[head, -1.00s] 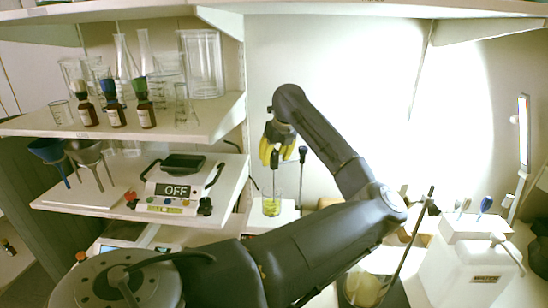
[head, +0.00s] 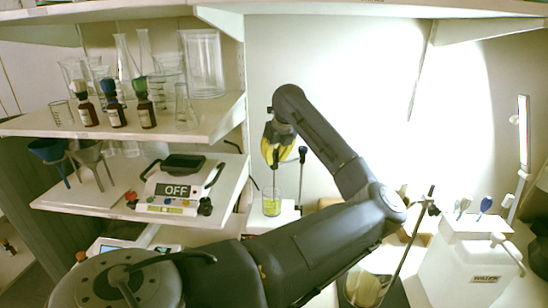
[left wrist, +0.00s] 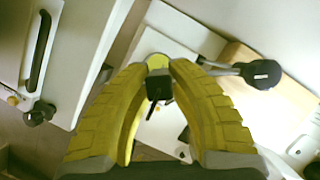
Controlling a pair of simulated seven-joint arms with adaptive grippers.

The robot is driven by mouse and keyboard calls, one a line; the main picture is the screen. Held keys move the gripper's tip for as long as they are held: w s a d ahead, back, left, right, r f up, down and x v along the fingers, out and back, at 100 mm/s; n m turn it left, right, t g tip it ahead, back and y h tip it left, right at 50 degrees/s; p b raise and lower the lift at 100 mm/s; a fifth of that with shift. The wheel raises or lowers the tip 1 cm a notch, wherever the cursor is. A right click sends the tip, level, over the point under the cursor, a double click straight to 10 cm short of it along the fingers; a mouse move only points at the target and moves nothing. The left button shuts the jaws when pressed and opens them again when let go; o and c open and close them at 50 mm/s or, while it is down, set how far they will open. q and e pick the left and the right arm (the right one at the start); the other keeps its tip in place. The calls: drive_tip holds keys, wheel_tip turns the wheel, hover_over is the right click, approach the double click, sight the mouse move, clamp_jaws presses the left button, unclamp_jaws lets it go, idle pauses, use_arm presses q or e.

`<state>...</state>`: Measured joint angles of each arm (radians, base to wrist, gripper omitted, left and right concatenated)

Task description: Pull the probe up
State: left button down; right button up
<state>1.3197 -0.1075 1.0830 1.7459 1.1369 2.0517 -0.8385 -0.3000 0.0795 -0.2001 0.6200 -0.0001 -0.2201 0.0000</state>
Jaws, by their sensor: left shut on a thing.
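My left gripper (head: 276,160) has yellow ribbed fingers and points down at the back, above a small white stand. In the left wrist view its fingers (left wrist: 158,72) are shut on the dark head of the probe (left wrist: 159,88). In the head view the thin probe (head: 274,182) hangs upright below the fingertips. Its lower end reaches into a clear glass beaker (head: 265,195) with yellow-green liquid (head: 271,208). How deep its tip sits is hard to tell. My right gripper is out of view.
A dark upright rod (head: 302,175) stands close right of the gripper. Left are a shelf with a device reading OFF (head: 175,190) and funnels (head: 47,150), and a higher shelf with brown bottles (head: 146,115) and glassware.

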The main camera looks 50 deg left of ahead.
use_arm(q)
wheel_tip(320, 180, up, 10)
idle(0.4)
drive_tip(key=c, duration=1.2)
unclamp_jaws()
drive_tip(key=v, duration=0.7)
drive_tip(key=shift+r, duration=0.2)
drive_tip(key=shift+d, duration=0.1)
